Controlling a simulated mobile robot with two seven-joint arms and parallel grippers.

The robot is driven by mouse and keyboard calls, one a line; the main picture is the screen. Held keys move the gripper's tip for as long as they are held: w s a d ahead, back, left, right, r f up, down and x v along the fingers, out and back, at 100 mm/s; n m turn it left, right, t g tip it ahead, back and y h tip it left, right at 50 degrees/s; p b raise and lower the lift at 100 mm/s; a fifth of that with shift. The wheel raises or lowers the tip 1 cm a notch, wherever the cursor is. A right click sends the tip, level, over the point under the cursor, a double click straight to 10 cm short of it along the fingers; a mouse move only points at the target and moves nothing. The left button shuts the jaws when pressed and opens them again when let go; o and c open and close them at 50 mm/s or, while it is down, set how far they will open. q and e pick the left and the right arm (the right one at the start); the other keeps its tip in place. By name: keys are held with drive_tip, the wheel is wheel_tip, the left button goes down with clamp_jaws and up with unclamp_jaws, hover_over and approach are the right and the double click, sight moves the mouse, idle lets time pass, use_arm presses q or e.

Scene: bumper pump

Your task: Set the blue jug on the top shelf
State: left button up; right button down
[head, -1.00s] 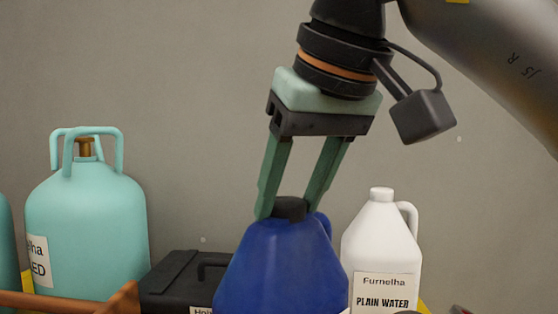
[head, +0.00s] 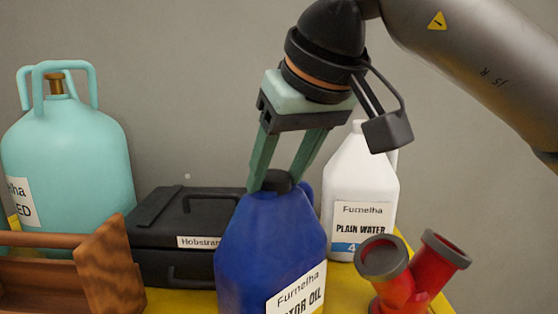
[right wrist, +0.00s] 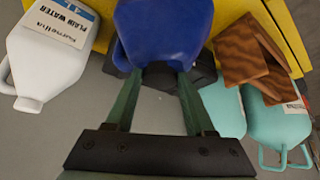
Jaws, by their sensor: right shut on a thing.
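The blue jug (head: 268,245) has a black cap and a white label reading "Furnelha" and motor oil. It stands out in the middle of the head view, and its lower end is cut off by the frame. My right gripper (head: 271,187) comes down from above and is shut on the jug's black cap. The jug also shows at the top of the right wrist view (right wrist: 165,30), between the green fingers (right wrist: 157,88). A yellow shelf surface (head: 345,280) shows behind the jug. I cannot tell whether the jug touches it. My left gripper is out of view.
A white jug (head: 360,180) stands behind right, with red pipe fittings (head: 412,275) in front of it. A black case (head: 180,220) lies behind left, beside a teal gas cylinder (head: 68,165). A wooden toolbox (head: 105,265) stands at the left front.

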drive_tip(key=shift+r, duration=0.1)
drive_tip(key=c, duration=0.7)
unclamp_jaws()
drive_tip(key=shift+f, duration=0.25)
drive_tip(key=o, duration=0.4)
drive_tip(key=shift+o, duration=0.2)
drive_tip(key=shift+r, duration=0.15)
